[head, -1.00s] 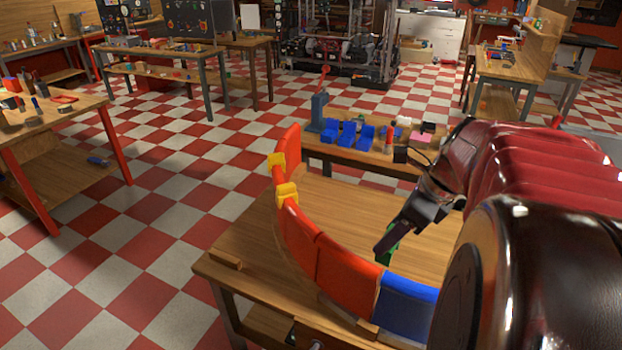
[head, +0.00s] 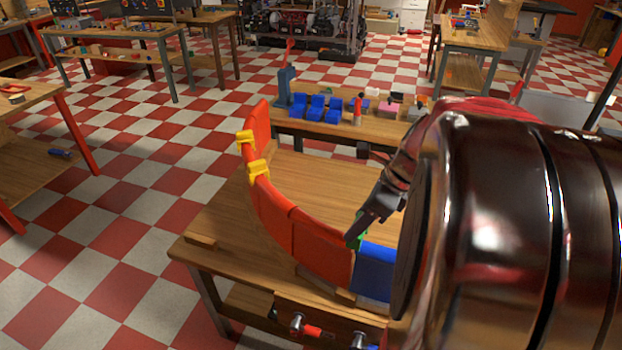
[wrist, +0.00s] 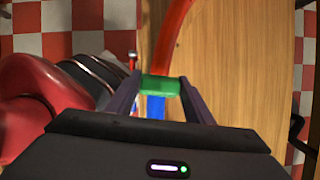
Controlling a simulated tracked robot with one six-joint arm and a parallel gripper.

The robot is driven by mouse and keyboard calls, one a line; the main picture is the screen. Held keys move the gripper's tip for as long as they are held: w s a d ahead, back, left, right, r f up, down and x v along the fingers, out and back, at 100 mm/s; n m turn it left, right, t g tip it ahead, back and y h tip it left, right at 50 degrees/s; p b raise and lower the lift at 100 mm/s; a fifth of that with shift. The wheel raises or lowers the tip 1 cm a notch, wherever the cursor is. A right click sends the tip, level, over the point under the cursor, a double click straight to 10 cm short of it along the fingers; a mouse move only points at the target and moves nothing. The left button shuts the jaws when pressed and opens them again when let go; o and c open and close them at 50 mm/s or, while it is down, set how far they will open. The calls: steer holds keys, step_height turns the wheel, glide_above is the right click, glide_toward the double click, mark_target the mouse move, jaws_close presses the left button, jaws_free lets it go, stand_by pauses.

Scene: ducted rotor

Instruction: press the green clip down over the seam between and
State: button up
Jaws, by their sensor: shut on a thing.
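My gripper (head: 355,236) is shut on the green clip (wrist: 160,87), which sits between the two fingers in the wrist view. In the head view only a sliver of the green clip (head: 361,226) shows beside the fingertips. The clip is at the seam where a red curved segment (head: 322,250) meets the blue segment (head: 373,271). In the wrist view the red segment (wrist: 172,45) runs on above the clip and the blue segment (wrist: 156,106) shows below it. I cannot tell whether the clip is fully seated. Two yellow clips (head: 258,171) sit farther along the red arc.
The curved segments stand on a wooden table (head: 215,222) with small wooden blocks beside them. A second bench behind holds several blue parts (head: 318,108) and a blue post with a red lever (head: 286,85). The tabletop inside the arc is clear.

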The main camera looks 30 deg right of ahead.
steer(key=shift+f, duration=1.45)
steer(key=shift+f, duration=0.2)
steer(key=o, duration=1.1)
steer(key=shift+r, duration=0.15)
steer(key=v, duration=1.3)
steer(key=shift+s+d+r, duration=0.1)
steer(key=shift+d+r, duration=0.05)
steer(key=shift+r, duration=0.05)
